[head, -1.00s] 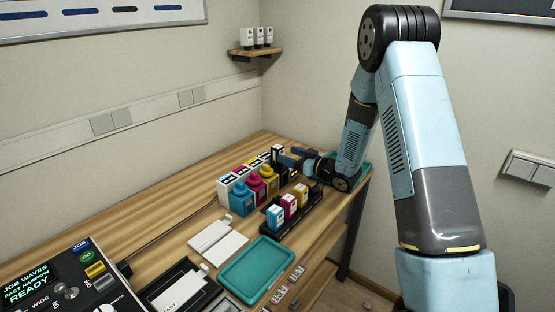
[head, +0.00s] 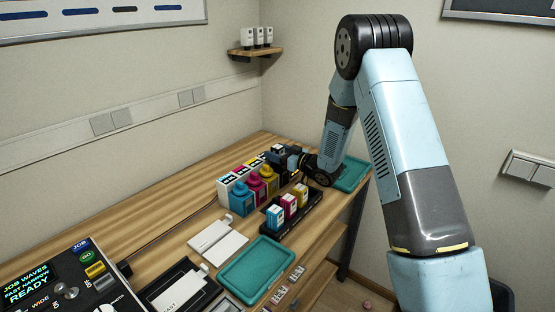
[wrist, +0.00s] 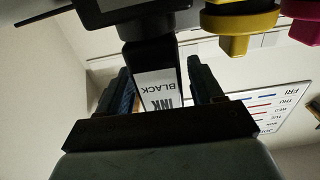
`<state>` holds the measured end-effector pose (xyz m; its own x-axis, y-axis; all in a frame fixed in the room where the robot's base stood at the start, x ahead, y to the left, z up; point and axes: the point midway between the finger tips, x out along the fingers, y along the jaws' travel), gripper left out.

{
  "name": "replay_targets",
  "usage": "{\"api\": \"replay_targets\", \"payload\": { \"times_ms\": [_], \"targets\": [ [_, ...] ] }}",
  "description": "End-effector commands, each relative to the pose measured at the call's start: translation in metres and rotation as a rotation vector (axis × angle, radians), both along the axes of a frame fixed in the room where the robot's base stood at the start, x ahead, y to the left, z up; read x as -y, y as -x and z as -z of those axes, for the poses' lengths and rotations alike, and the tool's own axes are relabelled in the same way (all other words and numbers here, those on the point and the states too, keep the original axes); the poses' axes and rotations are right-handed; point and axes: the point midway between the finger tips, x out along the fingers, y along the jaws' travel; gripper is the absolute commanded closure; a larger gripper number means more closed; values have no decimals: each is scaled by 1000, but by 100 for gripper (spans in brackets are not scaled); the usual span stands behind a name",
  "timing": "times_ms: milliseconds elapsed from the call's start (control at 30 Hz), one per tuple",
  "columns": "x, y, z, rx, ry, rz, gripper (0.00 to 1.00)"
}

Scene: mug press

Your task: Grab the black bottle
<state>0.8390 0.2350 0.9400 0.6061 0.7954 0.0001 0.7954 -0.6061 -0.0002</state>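The black bottle (wrist: 158,80), with a white label reading "INK BLACK", stands between my gripper's fingers in the upside-down wrist view. It meets a black block (wrist: 135,12), seemingly a black tank. My gripper (wrist: 160,85) has one finger on each side of the bottle and looks open, with narrow gaps beside it. In the head view my gripper (head: 290,156) is at the far end of the row of tanks, around the bottle (head: 277,151); its fingers are partly hidden there.
Yellow (head: 268,185), magenta (head: 255,191) and cyan (head: 241,200) tanks stand close beside it. A black rack (head: 290,222) with small labelled bottles is in front. A teal tray (head: 256,265) lies nearer and another (head: 352,172) lies at the far right.

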Motion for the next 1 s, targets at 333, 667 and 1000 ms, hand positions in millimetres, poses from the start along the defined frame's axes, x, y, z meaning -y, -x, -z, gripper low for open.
{"api": "replay_targets", "payload": {
  "times_ms": [333, 667, 1000],
  "targets": [
    [0, 0, 0, 0, 0, 0, 68],
    [0, 0, 0, 0, 0, 0, 94],
    [0, 0, -16, 2, 0, 0, 95]
  ]
}}
